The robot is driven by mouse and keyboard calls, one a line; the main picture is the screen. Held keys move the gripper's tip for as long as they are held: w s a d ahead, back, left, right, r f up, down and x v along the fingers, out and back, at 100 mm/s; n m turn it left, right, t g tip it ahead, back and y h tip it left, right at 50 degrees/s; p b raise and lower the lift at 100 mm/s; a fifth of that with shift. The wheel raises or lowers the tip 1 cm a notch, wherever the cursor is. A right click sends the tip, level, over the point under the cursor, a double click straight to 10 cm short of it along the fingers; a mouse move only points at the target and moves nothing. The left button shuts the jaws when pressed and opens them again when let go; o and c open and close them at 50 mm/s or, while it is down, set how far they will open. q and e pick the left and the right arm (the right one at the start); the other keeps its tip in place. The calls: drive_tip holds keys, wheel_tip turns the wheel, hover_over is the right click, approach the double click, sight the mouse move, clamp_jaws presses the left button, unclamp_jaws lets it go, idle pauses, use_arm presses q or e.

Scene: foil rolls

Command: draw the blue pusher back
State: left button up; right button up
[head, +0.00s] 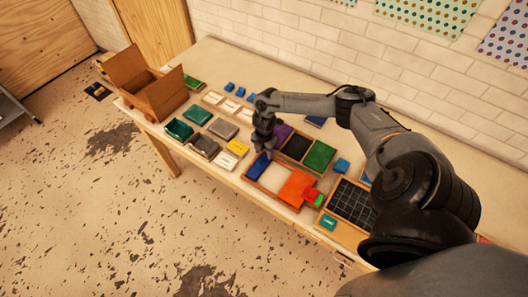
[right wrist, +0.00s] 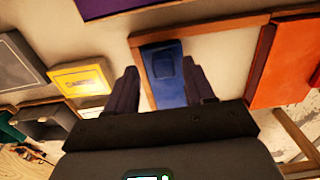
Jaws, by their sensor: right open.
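The blue pusher (head: 258,167) lies at the left end of a shallow wooden-framed tray (head: 285,201). In the right wrist view the pusher (right wrist: 166,78) is a flat blue block with a raised part on top, beside the tray's wooden edge (right wrist: 138,58). My right gripper (head: 264,150) is over that end of the tray, pointing down. In the right wrist view its two dark fingers (right wrist: 161,70) are apart, with the pusher showing between them. I cannot tell whether they touch it. My left gripper is out of view.
A yellow box (head: 237,148) and grey boxes (head: 204,146) stand to the left. A black gridded tray (head: 350,205) is to the right. An open cardboard box (head: 152,88) stands at the far left.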

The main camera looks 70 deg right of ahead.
wheel_tip(320, 180, up, 10)
idle(0.5)
idle(0.3)
